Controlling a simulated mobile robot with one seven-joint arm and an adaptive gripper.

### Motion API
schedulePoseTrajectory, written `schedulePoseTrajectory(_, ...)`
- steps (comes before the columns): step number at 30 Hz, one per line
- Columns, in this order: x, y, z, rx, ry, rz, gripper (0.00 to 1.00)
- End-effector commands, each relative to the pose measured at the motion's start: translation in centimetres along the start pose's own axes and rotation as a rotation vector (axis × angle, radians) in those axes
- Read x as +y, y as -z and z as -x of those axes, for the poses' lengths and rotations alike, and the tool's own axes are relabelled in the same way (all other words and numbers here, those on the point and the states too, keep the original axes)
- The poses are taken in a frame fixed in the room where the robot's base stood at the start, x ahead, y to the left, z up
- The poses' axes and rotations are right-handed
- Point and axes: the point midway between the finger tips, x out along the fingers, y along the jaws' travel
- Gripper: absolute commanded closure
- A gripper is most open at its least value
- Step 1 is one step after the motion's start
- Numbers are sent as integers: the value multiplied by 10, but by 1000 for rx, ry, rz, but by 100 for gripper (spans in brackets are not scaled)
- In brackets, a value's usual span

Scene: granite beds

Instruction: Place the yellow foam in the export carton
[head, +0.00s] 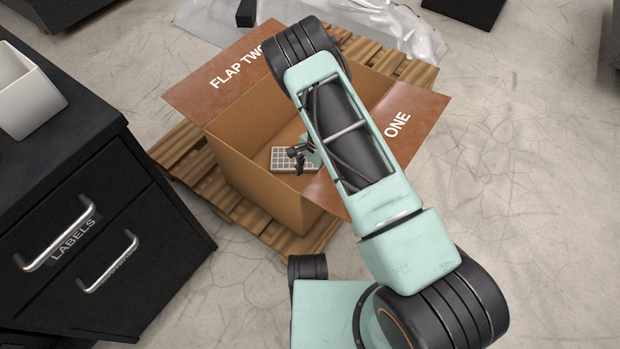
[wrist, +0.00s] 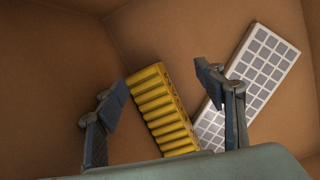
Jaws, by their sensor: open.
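The export carton (head: 255,160) stands open, its flaps folded outward. My gripper (head: 301,154) is down inside the carton in the head view. In the wrist view my gripper (wrist: 165,108) is open, with its two fingers apart. The yellow foam (wrist: 162,112), a ribbed block, lies on the carton floor between and beyond the fingers; neither finger is visibly closed on it. The foam is hidden behind my arm in the head view. A white gridded block (wrist: 254,75) lies beside the foam, partly behind the right finger. It also shows in the head view (head: 283,158).
The carton sits on a wooden pallet (head: 181,150). A black drawer cabinet (head: 85,215) with a white bin (head: 25,95) on top stands at the left. Crumpled clear plastic sheeting (head: 395,25) lies behind. The concrete floor at right is clear. Carton walls surround my gripper.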

Motion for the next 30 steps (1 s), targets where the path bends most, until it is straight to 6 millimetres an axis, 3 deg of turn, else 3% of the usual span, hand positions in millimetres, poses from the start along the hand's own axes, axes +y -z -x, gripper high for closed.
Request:
schedulePoseTrajectory(5,0,-1,8,0,1,0,37)
schedulePoseTrajectory(21,-1,-16,89,0,2,0,37)
schedulePoseTrajectory(30,0,-18,99,0,-1,0,37)
